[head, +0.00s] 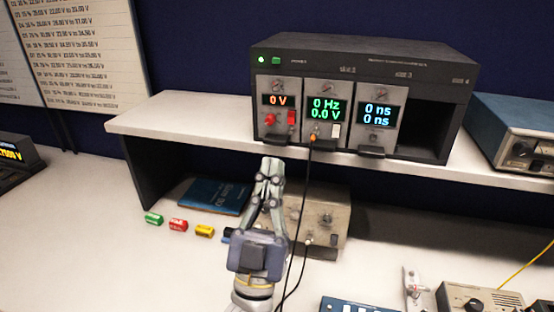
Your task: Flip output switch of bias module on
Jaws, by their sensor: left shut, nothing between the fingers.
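A dark rack (360,58) on the raised shelf holds three modules. The left module (278,88) has an orange "0 V" display and is likely the bias module; its label is too small to read. A red switch (291,117) is at its lower right, and a red knob or terminal (270,119) is at its lower left. The switch's on or off position is unclear. My left gripper (272,161) points upward, shut and empty, in front of the shelf and below the left module, apart from the switch. My right gripper is not in view.
The middle module (325,88) has a white switch and an orange plug, with a black cable (309,180) hanging close to my left gripper. A beige box (325,215) stands behind the gripper. The shelf edge (190,143) runs below the rack. An empty slot is at the right.

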